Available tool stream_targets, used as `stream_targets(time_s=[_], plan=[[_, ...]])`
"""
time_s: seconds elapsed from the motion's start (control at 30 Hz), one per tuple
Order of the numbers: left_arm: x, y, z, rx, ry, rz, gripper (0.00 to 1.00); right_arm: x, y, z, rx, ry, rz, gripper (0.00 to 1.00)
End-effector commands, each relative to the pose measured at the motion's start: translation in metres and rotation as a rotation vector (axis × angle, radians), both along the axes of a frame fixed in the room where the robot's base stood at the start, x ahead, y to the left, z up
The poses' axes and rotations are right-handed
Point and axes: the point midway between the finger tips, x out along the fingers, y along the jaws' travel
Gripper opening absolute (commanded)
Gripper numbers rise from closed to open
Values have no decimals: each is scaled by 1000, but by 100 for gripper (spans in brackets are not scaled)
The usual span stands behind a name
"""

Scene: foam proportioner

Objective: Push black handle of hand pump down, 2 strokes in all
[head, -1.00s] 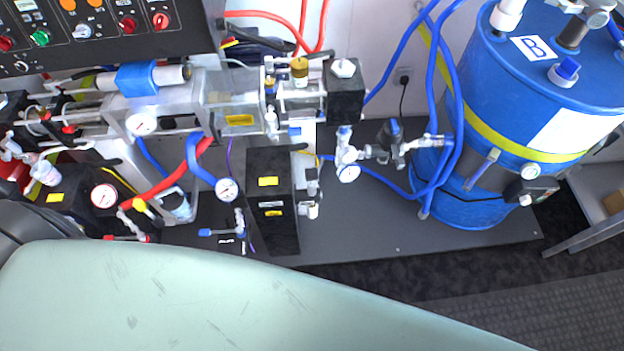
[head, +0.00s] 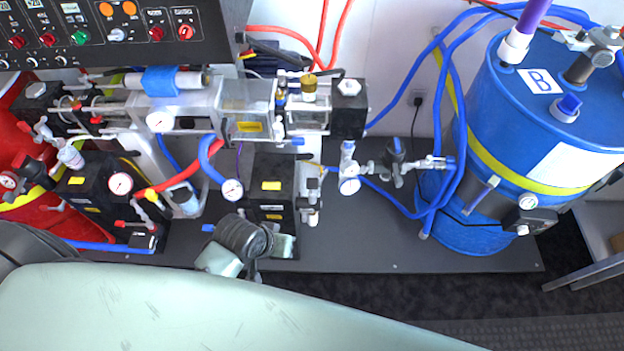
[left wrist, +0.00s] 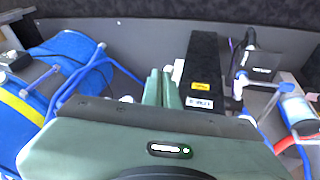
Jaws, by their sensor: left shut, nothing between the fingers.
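A black box-shaped unit with yellow labels (head: 272,190) stands upright on the dark floor plate, left of centre in the head view. It also shows in the left wrist view (left wrist: 203,60). I cannot clearly single out the hand pump's black handle. In the left wrist view my left gripper (left wrist: 159,76) is shut and empty, its green fingers together just left of the black unit in the picture. Contact cannot be told. My right gripper is not seen.
A blue drum (head: 545,120) with blue hoses stands at right. A clear-bodied machine with a black end block (head: 348,108) is above the unit. Gauges, a red hose and another black unit (head: 100,200) are at left.

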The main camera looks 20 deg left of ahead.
Motion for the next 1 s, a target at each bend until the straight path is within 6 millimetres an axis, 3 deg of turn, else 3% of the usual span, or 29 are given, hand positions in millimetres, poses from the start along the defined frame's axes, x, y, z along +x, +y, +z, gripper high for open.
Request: stream_targets(time_s=[0.03,0.1,0.3,0.47,0.6,0.8,1.0], plan=[[20,-9,18,-68,-15,62,0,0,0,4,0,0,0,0],[42,-21,26,-175,-9,171,0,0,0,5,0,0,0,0],[109,-39,33,-470,72,522,0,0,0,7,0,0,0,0],[166,-30,34,-689,162,842,0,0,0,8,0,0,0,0],[209,-11,38,-844,223,1088,0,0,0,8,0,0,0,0],[239,8,42,-961,268,1274,0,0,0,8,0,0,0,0],[244,11,44,-984,276,1307,0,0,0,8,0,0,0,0]])
